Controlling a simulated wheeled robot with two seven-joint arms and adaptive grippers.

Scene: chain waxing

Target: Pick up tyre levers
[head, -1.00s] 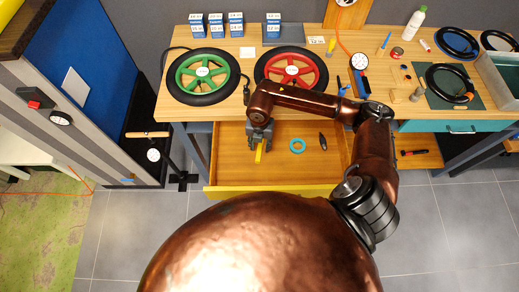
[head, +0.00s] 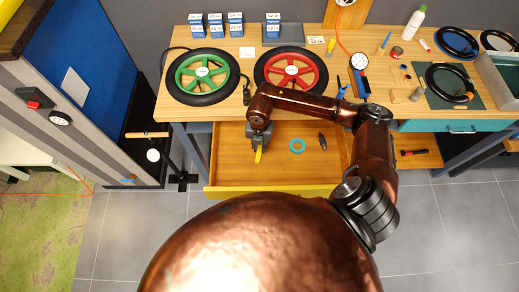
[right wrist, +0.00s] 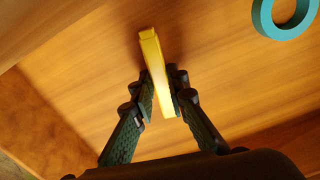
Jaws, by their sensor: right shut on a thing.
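A yellow tyre lever (head: 258,156) is in the grip of my right gripper (head: 258,147), over the open wooden drawer (head: 300,172). In the right wrist view the yellow tyre lever (right wrist: 151,56) stands between the two dark fingers of my right gripper (right wrist: 160,95), which are shut on it. Its far end points away from the gripper toward the drawer floor. I cannot tell for sure whether the lever touches the floor. My left gripper is not in view.
A teal ring (head: 297,146) and a small dark object (head: 322,141) lie in the drawer, right of the gripper. The bench above holds a green-rimmed wheel (head: 202,76) and a red-rimmed wheel (head: 291,72). The drawer's yellow front edge (head: 270,191) is nearest me.

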